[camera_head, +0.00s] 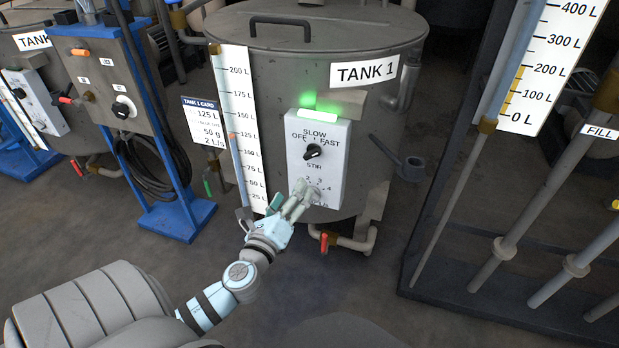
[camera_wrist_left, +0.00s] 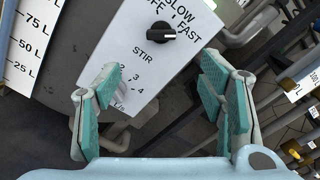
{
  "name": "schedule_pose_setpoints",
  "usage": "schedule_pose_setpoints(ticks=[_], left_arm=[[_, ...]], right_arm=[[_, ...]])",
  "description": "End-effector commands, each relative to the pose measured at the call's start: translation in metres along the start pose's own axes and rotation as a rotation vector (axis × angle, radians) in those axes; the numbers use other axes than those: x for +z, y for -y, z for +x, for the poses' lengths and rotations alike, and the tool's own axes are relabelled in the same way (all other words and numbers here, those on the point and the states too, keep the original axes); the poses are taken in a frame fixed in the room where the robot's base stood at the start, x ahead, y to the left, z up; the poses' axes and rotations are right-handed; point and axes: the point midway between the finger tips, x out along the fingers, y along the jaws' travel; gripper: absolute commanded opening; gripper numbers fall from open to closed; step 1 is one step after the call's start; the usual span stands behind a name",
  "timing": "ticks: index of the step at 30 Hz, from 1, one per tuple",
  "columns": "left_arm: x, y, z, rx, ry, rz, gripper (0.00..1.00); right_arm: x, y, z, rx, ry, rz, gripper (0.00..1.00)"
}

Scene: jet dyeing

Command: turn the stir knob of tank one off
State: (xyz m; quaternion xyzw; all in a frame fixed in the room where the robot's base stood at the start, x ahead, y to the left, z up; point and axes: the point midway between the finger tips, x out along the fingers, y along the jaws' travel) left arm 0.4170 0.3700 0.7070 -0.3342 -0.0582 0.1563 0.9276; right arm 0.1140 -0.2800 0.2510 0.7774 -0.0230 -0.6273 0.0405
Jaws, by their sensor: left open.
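The stir knob (camera_head: 313,151) is a black knob on the white control panel (camera_head: 331,175) of tank one (camera_head: 285,80), below the words OFF, SLOW and FAST. It also shows at the top of the left wrist view (camera_wrist_left: 161,32). I cannot tell for sure which word it points to. A green lamp (camera_head: 318,116) glows on top of the panel. My left gripper (camera_head: 298,193) is open in front of the panel's lower part, below the stir knob and apart from it. In the left wrist view its teal-padded fingers (camera_wrist_left: 158,85) stand wide apart, with nothing between the pads.
A lower dial with numbers (camera_wrist_left: 122,92) is partly hidden by my left gripper in the head view. A red-handled valve (camera_head: 324,241) sits under the tank. A blue stand (camera_head: 110,85) with a coiled hose is at left; pipes (camera_head: 500,249) stand at right.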

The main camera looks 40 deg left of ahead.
Motion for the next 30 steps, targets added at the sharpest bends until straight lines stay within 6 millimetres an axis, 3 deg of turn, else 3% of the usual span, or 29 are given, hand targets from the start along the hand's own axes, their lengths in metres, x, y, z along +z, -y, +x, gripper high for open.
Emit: schedule_pose_setpoints(ticks=[5,12,15,20,27,30], left_arm=[[0.005,0.004,0.037,-0.003,0.006,0.002,0.63],[0.004,0.003,0.107,-0.001,0.003,-0.003,0.63],[0.004,0.003,0.125,0.000,0.002,-0.003,0.63],[0.004,0.003,0.138,0.000,0.000,-0.003,0.63],[0.004,0.004,0.139,0.000,-0.001,-0.003,0.63],[0.004,0.003,0.139,0.000,-0.001,-0.004,0.47]], right_arm=[[-0.005,0.001,-0.002,-0.002,-0.008,0.005,0.00],[-0.018,0.007,0.004,-0.011,-0.032,0.023,0.00],[-0.023,0.009,0.006,-0.015,-0.043,0.030,0.00],[-0.027,0.010,0.006,-0.017,-0.049,0.035,0.00],[-0.027,0.010,0.005,-0.017,-0.051,0.035,0.00],[-0.027,0.010,0.005,-0.017,-0.051,0.035,0.00]])
